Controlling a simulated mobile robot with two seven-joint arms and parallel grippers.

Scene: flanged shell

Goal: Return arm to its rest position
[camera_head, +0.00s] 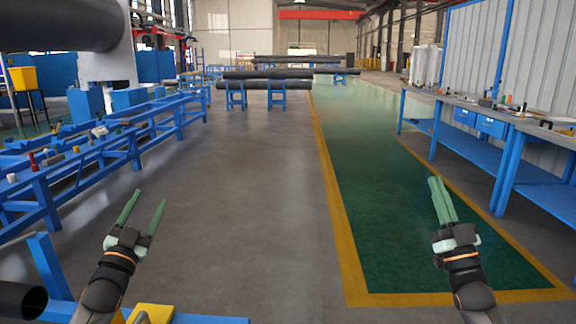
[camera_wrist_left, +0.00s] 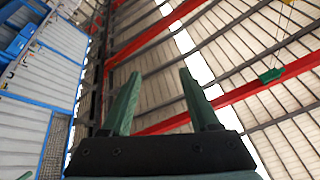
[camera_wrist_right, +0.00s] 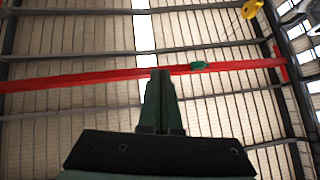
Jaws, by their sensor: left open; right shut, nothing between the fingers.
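My left gripper (camera_head: 143,213) is raised at the lower left of the head view. Its two green fingers are spread apart and nothing is between them. In the left wrist view the fingers (camera_wrist_left: 158,95) stand open against the roof. My right gripper (camera_head: 440,200) is raised at the lower right of the head view, over the green floor strip. Its green fingers lie together with nothing between them. In the right wrist view the closed fingers (camera_wrist_right: 161,98) point at the roof beams.
A blue rack (camera_head: 90,165) with small parts runs along the left. A dark pipe (camera_head: 20,300) lies at the lower left corner. A blue workbench (camera_head: 490,125) with tools stands at the right. Dark pipes (camera_head: 265,83) rest on blue stands farther back. The middle floor (camera_head: 245,190) is clear.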

